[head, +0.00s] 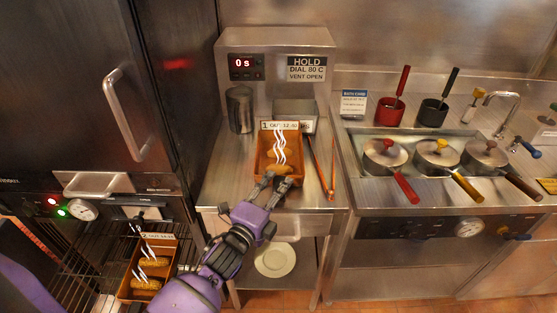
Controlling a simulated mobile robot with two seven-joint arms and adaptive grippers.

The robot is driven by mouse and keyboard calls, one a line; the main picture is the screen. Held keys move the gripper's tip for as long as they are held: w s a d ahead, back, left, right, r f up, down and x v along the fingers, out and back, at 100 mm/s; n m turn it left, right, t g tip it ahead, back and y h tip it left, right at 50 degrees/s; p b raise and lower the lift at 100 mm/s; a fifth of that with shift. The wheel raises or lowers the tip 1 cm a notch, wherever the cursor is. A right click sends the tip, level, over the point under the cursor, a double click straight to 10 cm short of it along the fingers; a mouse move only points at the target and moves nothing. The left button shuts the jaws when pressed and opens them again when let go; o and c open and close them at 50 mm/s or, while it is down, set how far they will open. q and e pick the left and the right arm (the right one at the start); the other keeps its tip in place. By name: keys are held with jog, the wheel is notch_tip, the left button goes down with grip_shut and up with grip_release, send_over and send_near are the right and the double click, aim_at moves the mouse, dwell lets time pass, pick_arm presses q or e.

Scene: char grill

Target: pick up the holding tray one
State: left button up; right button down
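Holding tray one (261,153) is an orange-brown tray with a label reading 1 at its far end. It stands on the steel counter below the hold unit and has browned food in it, with white wavy steam marks above. My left gripper (277,182) is at the tray's near end, its two fingers spread apart with a gap between them. The fingertips overlap the near rim in the picture; I cannot tell whether they touch it. My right gripper is not in view.
Tongs (321,168) lie close to the tray's right side. A steel canister (240,109) stands behind left. A second tray (172,262), labelled 2, sits on a rack at lower left. Lidded pots (436,155) fill the right counter. A plate (275,260) lies on the shelf below.

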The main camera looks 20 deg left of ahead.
pick_arm(q)
jog(key=shift+x, duration=0.8)
grip_shut()
jog(key=shift+r, duration=0.15)
